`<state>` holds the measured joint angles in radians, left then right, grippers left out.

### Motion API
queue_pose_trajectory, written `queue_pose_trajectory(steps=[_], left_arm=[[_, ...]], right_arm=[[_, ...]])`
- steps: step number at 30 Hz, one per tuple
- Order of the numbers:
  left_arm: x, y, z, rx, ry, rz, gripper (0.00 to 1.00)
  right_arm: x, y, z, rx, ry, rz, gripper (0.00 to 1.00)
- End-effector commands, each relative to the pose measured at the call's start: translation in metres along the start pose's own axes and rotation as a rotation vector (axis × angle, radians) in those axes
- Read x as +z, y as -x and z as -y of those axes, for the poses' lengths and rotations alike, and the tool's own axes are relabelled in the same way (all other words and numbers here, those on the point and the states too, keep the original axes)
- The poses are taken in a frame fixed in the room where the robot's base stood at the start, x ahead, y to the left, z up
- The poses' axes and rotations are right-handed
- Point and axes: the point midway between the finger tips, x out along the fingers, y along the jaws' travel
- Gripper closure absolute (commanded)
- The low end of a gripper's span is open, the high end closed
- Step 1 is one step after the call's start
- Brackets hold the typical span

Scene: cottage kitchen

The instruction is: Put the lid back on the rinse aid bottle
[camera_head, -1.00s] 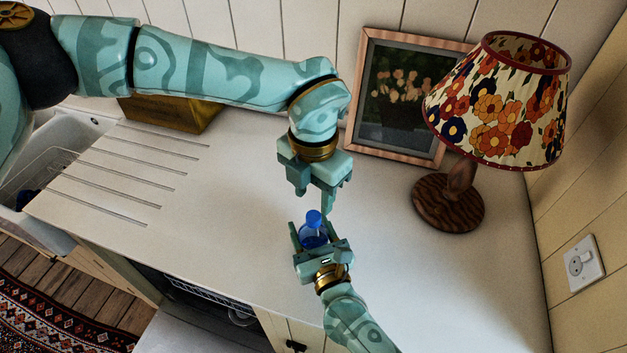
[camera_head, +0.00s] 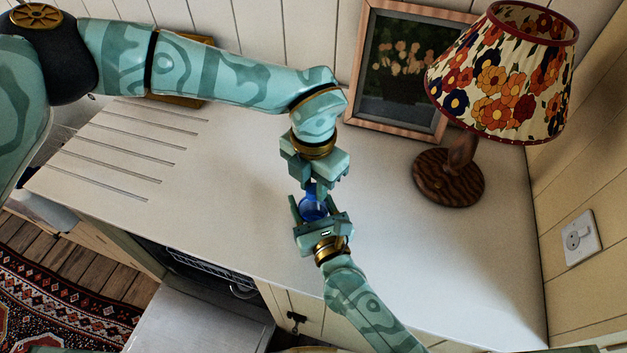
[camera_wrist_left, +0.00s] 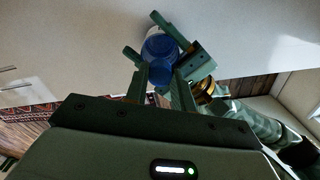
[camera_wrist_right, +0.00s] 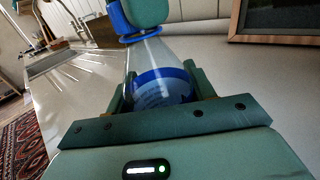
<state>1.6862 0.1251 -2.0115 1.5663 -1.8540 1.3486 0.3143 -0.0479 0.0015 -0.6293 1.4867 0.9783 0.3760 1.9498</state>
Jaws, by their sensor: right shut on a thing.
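The rinse aid bottle (camera_wrist_right: 160,85) is clear with a blue label and stands upright in my right gripper (camera_head: 318,216), which is shut on it. The right gripper holds it near the counter's front edge. The blue lid (camera_wrist_right: 139,36) is at the top of the bottle's neck; I cannot tell whether it is seated. My left gripper (camera_head: 321,184) is right above the bottle, its fingers apart on either side of the lid. In the left wrist view, blue (camera_wrist_left: 161,74) shows between these fingers (camera_wrist_left: 161,82). One left finger hides part of the lid in the right wrist view.
The white counter (camera_head: 240,150) is clear around the bottle. A lamp with a flowered shade (camera_head: 503,85) stands at the right, and a framed picture (camera_head: 366,100) leans on the back wall. Drain grooves and a sink are at the left. An open dishwasher (camera_head: 205,315) is below the front edge.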

Motion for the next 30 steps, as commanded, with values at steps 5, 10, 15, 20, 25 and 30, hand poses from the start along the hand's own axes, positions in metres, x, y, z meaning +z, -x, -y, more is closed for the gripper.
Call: queue_pose_trajectory(steps=[5, 10, 15, 20, 25, 30], left_arm=[[0.0, 0.0, -0.001, 0.001, -0.008, 0.0, 1.0], [0.0, 0.0, -0.001, 0.001, -0.007, 0.0, 0.5], [0.0, 0.0, -0.001, 0.001, -0.007, 0.0, 0.5], [0.0, 0.003, -0.001, 0.001, -0.007, 0.001, 0.5], [0.001, 0.025, -0.001, 0.002, -0.006, 0.003, 0.5], [0.001, 0.063, -0.001, 0.003, -0.006, 0.004, 0.5]], right_arm=[[0.0, 0.0, 0.0, -0.001, 0.0, 0.0, 1.0], [0.0, 0.0, 0.0, -0.001, 0.0, 0.0, 1.0], [0.0, 0.0, 0.0, 0.0, 0.0, 0.0, 1.0], [0.0, 0.0, 0.0, 0.0, 0.0, 0.0, 1.0], [0.0, 0.0, 0.0, 0.0, 0.0, 0.0, 1.0], [0.0, 0.0, 0.0, 0.0, 0.0, 0.0, 1.0]])
